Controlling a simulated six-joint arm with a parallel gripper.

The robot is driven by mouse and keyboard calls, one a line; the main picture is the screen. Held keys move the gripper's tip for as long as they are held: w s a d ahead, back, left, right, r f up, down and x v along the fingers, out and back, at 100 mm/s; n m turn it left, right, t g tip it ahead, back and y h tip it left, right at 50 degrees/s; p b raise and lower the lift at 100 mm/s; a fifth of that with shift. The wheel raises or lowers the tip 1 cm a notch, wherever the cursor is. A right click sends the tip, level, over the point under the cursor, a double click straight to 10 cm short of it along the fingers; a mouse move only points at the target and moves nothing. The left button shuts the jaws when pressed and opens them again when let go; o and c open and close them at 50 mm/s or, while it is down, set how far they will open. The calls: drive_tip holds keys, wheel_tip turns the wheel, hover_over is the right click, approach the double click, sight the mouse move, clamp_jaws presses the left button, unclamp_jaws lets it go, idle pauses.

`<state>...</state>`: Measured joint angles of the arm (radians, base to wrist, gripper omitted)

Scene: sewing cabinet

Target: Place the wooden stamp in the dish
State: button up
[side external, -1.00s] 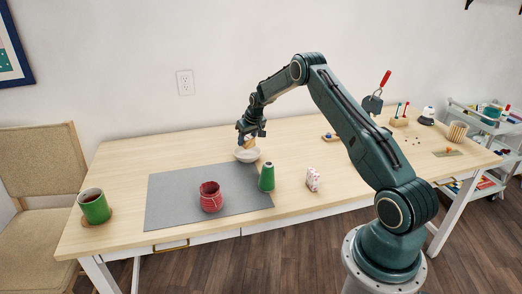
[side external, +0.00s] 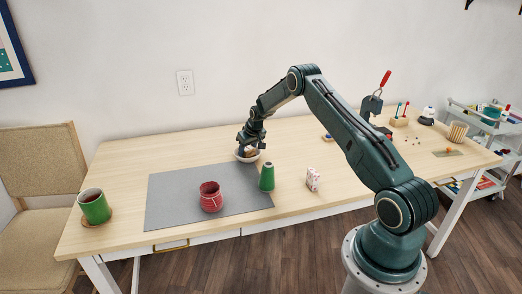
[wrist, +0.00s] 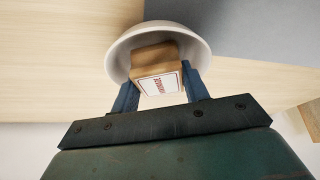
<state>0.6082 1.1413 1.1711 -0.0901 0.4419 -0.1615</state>
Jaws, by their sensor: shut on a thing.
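The wooden stamp (wrist: 156,72) is a light brown block with a white, red-lettered label on one face. My gripper (wrist: 158,93) is shut on it, with a blue finger on each side. In the wrist view the stamp lies within the outline of the white dish (wrist: 198,46). In the side view my gripper (side external: 249,150) is down at the dish (side external: 240,157), and the stamp (side external: 249,152) shows small at the rim. I cannot tell whether the stamp touches the dish's bottom.
A grey mat (side external: 165,200) lies in front of the dish, with a red cup (side external: 211,197) on it. A green spool (side external: 267,177) stands close to the dish's right front. A small patterned block (side external: 312,179) is further right. A green mug (side external: 94,207) stands at the far left.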

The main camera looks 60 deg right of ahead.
drive_tip(key=shift+f, duration=0.1)
drive_tip(key=o, duration=0.8)
drive_tip(key=shift+r, duration=0.2)
drive_tip(key=v, duration=1.2)
drive_tip(key=shift+f, duration=0.1)
